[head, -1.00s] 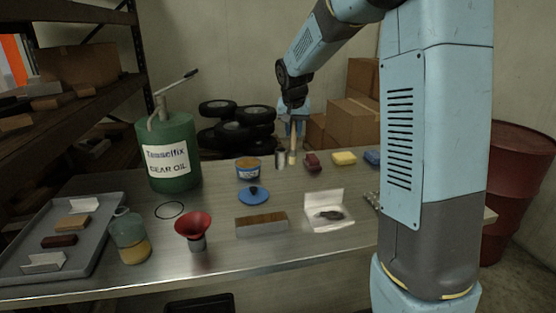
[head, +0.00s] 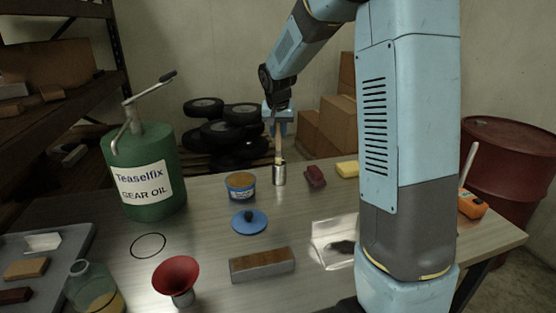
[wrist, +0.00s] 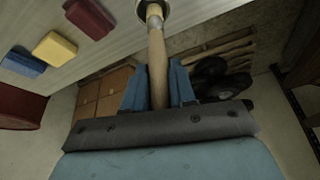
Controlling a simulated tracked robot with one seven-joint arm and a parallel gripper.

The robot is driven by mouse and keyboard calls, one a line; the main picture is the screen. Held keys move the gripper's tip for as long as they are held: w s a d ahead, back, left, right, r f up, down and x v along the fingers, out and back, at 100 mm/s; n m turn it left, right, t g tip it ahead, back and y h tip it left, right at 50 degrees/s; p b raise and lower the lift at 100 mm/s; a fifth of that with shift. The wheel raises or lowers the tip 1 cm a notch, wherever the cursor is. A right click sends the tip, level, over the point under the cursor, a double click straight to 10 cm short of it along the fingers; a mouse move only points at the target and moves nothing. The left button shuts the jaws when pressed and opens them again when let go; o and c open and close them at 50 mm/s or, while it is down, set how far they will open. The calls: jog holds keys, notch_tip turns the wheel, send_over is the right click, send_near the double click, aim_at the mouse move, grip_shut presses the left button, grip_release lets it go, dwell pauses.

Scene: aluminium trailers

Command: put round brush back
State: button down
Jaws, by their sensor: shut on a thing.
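My gripper (head: 277,122) is shut on the wooden handle of the round brush (head: 278,142), which hangs nearly upright with its brush end down. The silvery metal cup (head: 279,176) stands on the table directly below. The brush's lower end is at the cup's mouth and appears to enter it; how deep it reaches is hidden. In the wrist view, the handle (wrist: 157,70) runs between my blue fingers (wrist: 158,88) to a pale ferrule inside the cup's rim (wrist: 141,12).
Beside the cup stand a blue tin (head: 240,187) on the left and a dark red block (head: 315,177) and a yellow block (head: 347,169) on the right. A blue lid (head: 249,224) lies in front. A green oil can (head: 148,180) stands at left.

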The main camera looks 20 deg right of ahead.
aim_at(279, 156)
notch_tip(279, 156, down, 7)
jog(key=shift+d, duration=0.1)
dwell(0.4)
jog(key=c, duration=0.9)
grip_release()
